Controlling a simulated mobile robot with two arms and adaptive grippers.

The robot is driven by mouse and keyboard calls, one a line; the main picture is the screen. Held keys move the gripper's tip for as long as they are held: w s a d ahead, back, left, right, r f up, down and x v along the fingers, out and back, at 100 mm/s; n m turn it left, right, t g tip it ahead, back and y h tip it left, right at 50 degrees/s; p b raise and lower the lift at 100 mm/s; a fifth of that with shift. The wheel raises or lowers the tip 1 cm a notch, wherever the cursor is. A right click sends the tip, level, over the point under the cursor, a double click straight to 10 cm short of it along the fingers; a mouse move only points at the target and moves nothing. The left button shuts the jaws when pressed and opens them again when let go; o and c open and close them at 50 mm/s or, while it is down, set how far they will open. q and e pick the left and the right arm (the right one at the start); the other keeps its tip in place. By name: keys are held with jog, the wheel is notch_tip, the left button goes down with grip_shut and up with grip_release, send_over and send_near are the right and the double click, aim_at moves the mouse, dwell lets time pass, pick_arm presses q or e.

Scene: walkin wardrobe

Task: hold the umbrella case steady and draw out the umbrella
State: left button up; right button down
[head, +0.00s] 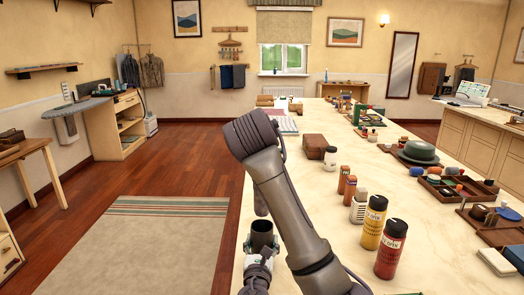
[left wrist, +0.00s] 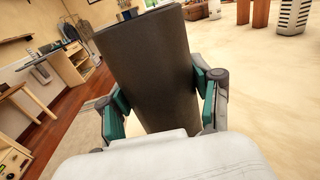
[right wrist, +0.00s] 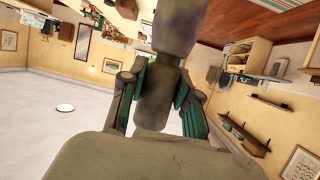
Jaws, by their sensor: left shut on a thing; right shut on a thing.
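The umbrella case is a dark grey cylinder (head: 263,241) standing upright at the table's left edge, its round mouth facing up. My left gripper (head: 259,262) is shut around its lower part; the left wrist view shows the case (left wrist: 150,60) between both fingers. My right gripper (right wrist: 158,88) is shut on the umbrella's grey-brown handle (right wrist: 153,108). Past a narrow neck, the wider purplish-grey umbrella body (right wrist: 182,22) runs out of that view. In the head view a short dark piece of the umbrella (head: 261,204) shows just above the case mouth, seemingly apart from it. My right arm hides the rest.
The long pale table (head: 297,185) carries a brown box (head: 315,146), a yellow can (head: 370,222) and a red can (head: 390,248) right of my right arm. Open floor with a rug (head: 150,255) lies left.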

pick_arm(q)
jog(key=o, duration=1.3)
jog(key=shift+c, duration=0.2)
